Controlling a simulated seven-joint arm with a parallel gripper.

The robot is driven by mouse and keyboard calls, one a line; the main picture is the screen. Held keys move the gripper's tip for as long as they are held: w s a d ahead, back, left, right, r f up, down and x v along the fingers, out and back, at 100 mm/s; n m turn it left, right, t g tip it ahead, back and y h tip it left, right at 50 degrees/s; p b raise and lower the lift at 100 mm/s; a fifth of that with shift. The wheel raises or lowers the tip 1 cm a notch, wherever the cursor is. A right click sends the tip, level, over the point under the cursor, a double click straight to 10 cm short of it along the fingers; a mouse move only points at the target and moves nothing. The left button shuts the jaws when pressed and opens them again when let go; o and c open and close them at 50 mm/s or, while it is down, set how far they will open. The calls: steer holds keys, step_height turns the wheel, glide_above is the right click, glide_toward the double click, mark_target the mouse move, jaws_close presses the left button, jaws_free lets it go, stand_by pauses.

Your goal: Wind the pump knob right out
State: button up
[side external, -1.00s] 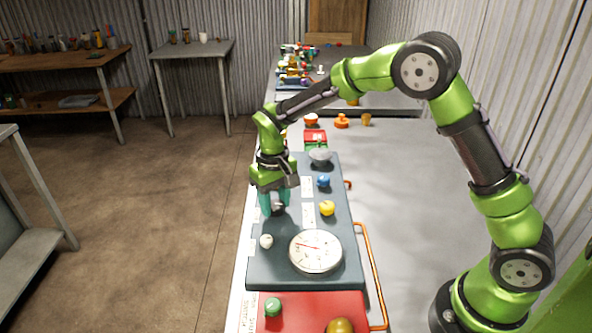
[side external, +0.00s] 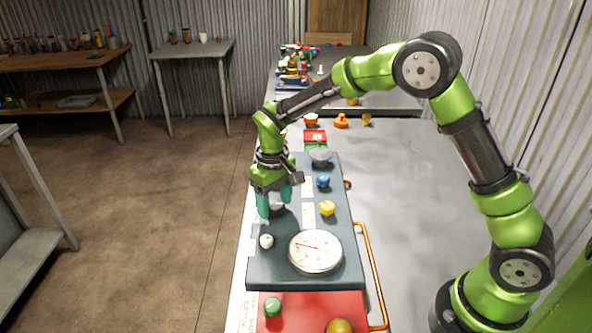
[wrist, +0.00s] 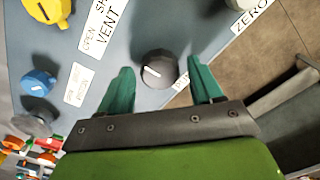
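The gripper also shows in the side view (side external: 275,203), pointing down over the panel's left part. I cannot tell whether the fingertips are level with the knob.
A yellow knob (side external: 327,208) by the vent label, a blue knob (side external: 323,181) and a white knob (side external: 266,241) by the "ZERO" label stand nearby. A round dial gauge (side external: 315,251) lies in front. A red panel (side external: 310,309) and orange pipe (side external: 372,280) border the panel.

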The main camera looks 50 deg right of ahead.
mark_target(274, 202)
stand_by(0.3)
step_height(274, 202, up, 17)
steer(key=shift+f, duration=0.1)
stand_by(0.4)
steer(key=s+d+m+t, duration=0.1)
steer(key=s+t, duration=0.1)
steer(key=s, duration=0.5)
steer(key=s+d+m+t+y, duration=0.1)
steer(key=s+d+t, duration=0.1)
steer(key=s, duration=0.6)
steer(key=s+d+r+m+t+y, duration=0.1)
steer(key=s+m+t, duration=0.1)
steer(key=s, duration=0.5)
steer(key=shift+s+d+t, duration=0.25)
steer(key=shift+s+t, duration=0.05)
steer(key=shift+t, duration=0.3)
steer(key=shift+c, duration=0.4)
